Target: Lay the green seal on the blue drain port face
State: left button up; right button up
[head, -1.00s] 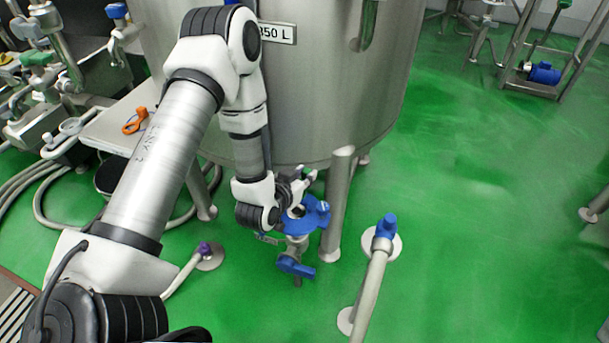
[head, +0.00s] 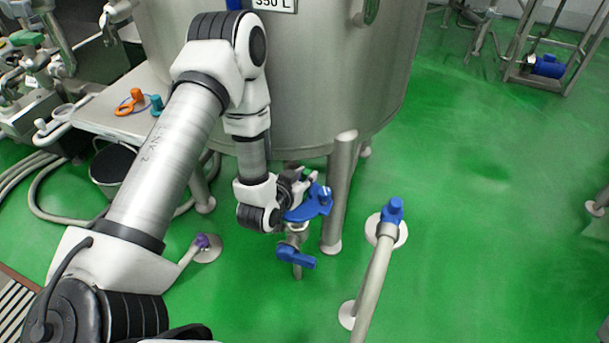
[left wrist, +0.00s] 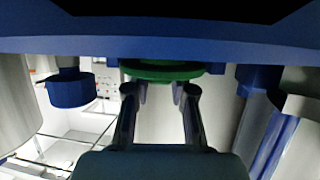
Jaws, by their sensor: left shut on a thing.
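The blue drain port (head: 312,206) sits low beside a leg of the steel tank, above a valve with a blue handle (head: 296,257). My left gripper (head: 304,184) is at the port, its arm reaching down from the left. In the left wrist view, the green seal (left wrist: 160,73) is a thin disc at the tips of the two fingers (left wrist: 160,92), which are shut on it. The seal lies close under a broad blue surface (left wrist: 60,47); I cannot tell whether they touch. The seal is hidden in the head view. My right gripper is not in view.
The steel tank (head: 310,70) fills the back, with a leg (head: 340,190) just right of the port. A blue-capped floor pipe (head: 373,275) stands to the right. An orange item (head: 134,103) and a teal item (head: 156,106) lie on a table at left.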

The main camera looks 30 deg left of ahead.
pick_arm(q)
jog(key=shift+f, duration=0.45)
jog(key=o, duration=0.9)
jog(key=v, duration=0.7)
jog(key=shift+s+r, duration=0.15)
jog(key=shift+s, duration=0.1)
